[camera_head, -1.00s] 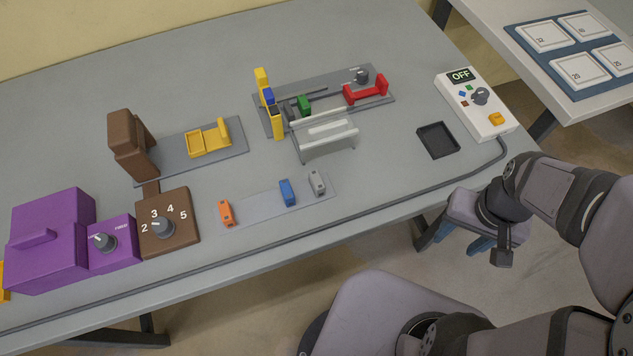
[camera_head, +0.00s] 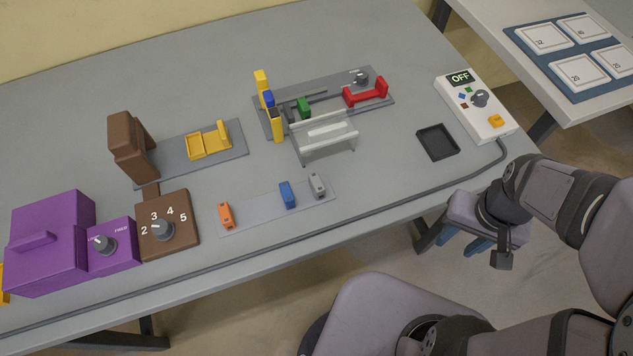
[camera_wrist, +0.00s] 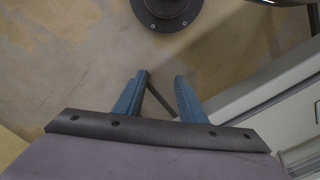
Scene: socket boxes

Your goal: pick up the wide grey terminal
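A grey terminal (camera_head: 317,185) stands at the right end of a flat grey strip (camera_head: 255,212) near the table's front edge. A blue terminal (camera_head: 287,195) and an orange terminal (camera_head: 226,214) stand to its left on the same strip. My gripper (camera_head: 463,244) hangs off the front edge of the table, well to the right of the grey terminal and apart from it. In the wrist view its two blue fingers (camera_wrist: 160,97) are spread with nothing between them. No terminal shows in the wrist view.
A clear guard (camera_head: 325,135) stands behind the strip, before a fixture with yellow, green and red blocks. A black tray (camera_head: 438,141) and a control box reading OFF (camera_head: 478,103) are at right. A dark cable (camera_head: 385,211) runs along the front. Brown and purple boxes stand left.

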